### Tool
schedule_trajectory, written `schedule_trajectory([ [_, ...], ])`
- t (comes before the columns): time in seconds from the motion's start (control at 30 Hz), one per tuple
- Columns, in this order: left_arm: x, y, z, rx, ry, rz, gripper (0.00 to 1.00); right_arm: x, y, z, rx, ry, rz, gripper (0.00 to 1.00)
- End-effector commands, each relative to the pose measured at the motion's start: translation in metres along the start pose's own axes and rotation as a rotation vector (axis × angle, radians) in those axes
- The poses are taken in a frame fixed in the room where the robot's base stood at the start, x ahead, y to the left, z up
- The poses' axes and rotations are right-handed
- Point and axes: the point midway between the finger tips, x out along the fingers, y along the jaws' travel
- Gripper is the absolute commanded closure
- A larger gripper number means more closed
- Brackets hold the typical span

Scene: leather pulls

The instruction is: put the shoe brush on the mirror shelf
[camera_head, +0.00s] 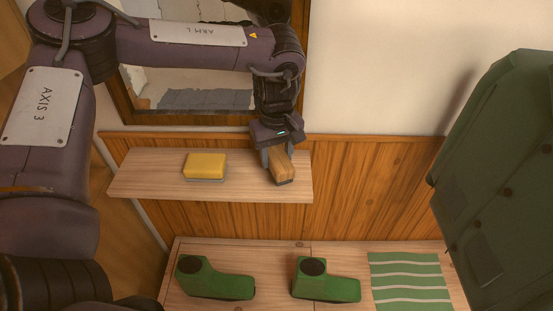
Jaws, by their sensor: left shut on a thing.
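The mirror shelf (134,177) is a pale wooden board on the panelled wall, below the framed mirror (205,99). My left gripper (280,158) comes down from above at the shelf's right part. It is shut on the shoe brush (283,167), a tan wooden block with a dark underside. The brush is over the shelf near its right end; I cannot tell whether its underside touches the board. The gripper hides the brush's far part. My right gripper is not in view.
A yellow block with a grey base (205,166), like a sponge, sits on the shelf left of the brush, with clear board between. Below, a wooden bench (272,262) holds two green boots (213,280) (325,281) and a green striped cloth (408,280). A green coat (505,180) hangs at right.

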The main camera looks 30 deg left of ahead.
Motion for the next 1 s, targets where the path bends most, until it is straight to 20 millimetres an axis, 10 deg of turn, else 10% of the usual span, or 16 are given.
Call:
schedule_trajectory([
  [0.6, 0.031, 0.001, -0.003, -0.001, -0.001, -0.001, 0.78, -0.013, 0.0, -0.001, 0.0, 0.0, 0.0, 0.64],
  [0.63, 0.03, 0.001, -0.003, -0.001, -0.001, -0.001, 0.54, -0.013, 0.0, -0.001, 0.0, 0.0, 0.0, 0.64],
  [0.77, 0.03, 0.001, -0.003, -0.001, -0.001, -0.001, 0.37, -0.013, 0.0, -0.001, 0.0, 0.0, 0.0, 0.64],
  [1.0, 0.03, 0.001, -0.003, -0.001, -0.001, -0.001, 0.35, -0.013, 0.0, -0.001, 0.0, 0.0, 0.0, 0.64],
])
